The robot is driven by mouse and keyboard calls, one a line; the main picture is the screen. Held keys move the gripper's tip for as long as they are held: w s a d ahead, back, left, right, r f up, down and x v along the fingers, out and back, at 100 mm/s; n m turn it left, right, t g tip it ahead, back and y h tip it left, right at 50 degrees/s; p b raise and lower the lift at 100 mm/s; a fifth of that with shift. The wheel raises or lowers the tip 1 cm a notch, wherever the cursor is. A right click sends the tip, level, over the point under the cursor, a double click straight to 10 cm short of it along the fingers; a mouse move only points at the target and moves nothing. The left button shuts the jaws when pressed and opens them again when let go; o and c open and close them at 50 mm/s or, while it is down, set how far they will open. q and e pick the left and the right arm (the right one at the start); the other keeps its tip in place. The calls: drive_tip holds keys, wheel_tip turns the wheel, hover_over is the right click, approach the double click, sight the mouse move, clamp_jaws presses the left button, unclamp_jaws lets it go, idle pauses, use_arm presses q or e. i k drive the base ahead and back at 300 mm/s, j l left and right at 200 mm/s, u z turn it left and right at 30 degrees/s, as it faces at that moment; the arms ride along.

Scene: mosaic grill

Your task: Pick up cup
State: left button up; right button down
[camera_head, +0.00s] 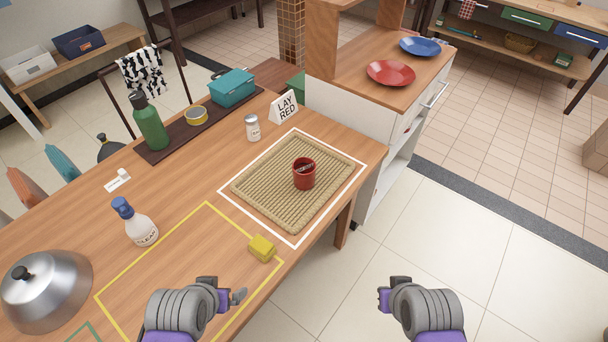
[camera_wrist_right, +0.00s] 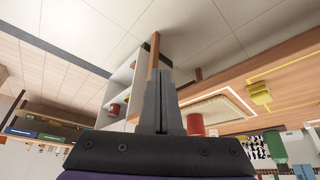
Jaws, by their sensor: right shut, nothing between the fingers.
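A red cup (camera_head: 304,176) stands upright on a woven tan mat (camera_head: 262,205) inside a white outline on the wooden table. Something dark shows inside its mouth. The cup also shows in the right wrist view (camera_wrist_right: 196,124), just right of the fingers. My right gripper (camera_head: 384,299) is off to the right of the table, over the floor, apart from the cup. In the right wrist view its fingers (camera_wrist_right: 165,76) are shut together and empty. My left gripper (camera_head: 240,297) is near the table's front edge, apart from the cup; I cannot tell its opening.
A yellow block (camera_head: 262,248) sits on the yellow outline. A spray bottle (camera_head: 137,222), a metal dome (camera_head: 46,288), a shaker (camera_head: 253,128) and a "LAY RED" sign (camera_head: 285,106) stand on the table. Red (camera_head: 391,73) and blue (camera_head: 420,46) plates are on the counter behind.

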sight(303, 168)
drive_tip(key=i+l+u, duration=0.1)
drive_tip(key=l+u, duration=0.25)
drive_tip(key=i+l+u, duration=0.1)
drive_tip(key=u, duration=0.25)
drive_tip(key=l+u, duration=0.35)
drive_tip(key=i+l, duration=0.05)
